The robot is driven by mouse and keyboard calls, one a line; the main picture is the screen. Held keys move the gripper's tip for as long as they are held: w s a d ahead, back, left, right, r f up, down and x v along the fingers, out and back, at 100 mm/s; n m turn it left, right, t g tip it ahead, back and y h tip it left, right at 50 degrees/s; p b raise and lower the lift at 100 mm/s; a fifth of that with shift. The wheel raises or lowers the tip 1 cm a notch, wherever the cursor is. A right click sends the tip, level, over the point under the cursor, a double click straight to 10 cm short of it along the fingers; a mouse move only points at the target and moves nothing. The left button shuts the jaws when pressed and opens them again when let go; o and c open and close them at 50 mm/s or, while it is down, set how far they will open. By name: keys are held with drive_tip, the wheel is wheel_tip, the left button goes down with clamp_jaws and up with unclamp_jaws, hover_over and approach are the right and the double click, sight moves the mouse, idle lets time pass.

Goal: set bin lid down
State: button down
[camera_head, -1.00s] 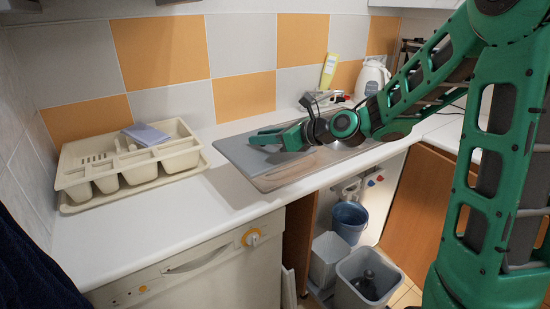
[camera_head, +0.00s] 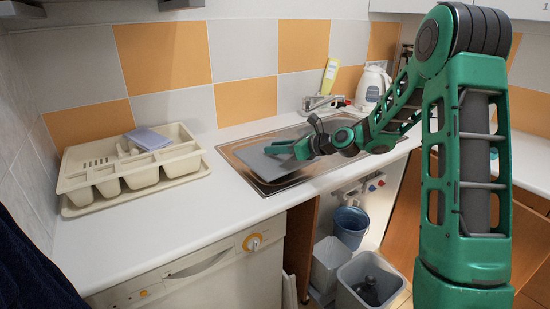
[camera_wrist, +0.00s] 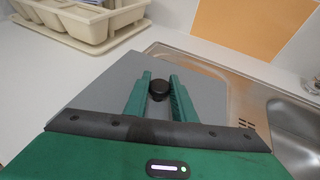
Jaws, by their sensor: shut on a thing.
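The bin lid (camera_head: 262,163) is a flat grey panel over the left, drainboard side of the steel sink. In the wrist view the lid (camera_wrist: 120,82) fills the middle, with a black round knob (camera_wrist: 158,92) on top. My gripper (camera_head: 292,149) is over the lid. In the wrist view my gripper's green fingers (camera_wrist: 160,88) are shut on the knob, one on each side. I cannot tell whether the lid's underside touches the sink. An open grey bin (camera_head: 362,274) stands below, with a dark thing inside.
A cream cutlery tray (camera_head: 130,172) with a blue-grey cloth (camera_head: 147,138) stands on the white counter (camera_head: 170,225) at left. The steel sink (camera_wrist: 285,125) lies right of the lid. A faucet (camera_head: 322,102), yellow bottle (camera_head: 329,75) and white kettle (camera_head: 373,85) stand behind. Counter between tray and sink is clear.

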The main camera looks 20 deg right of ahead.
sight(276, 156)
wheel_tip(276, 156, down, 3)
drive_tip(key=shift+f, duration=0.1)
drive_tip(key=c, duration=1.5)
unclamp_jaws()
drive_tip(key=v, duration=1.2)
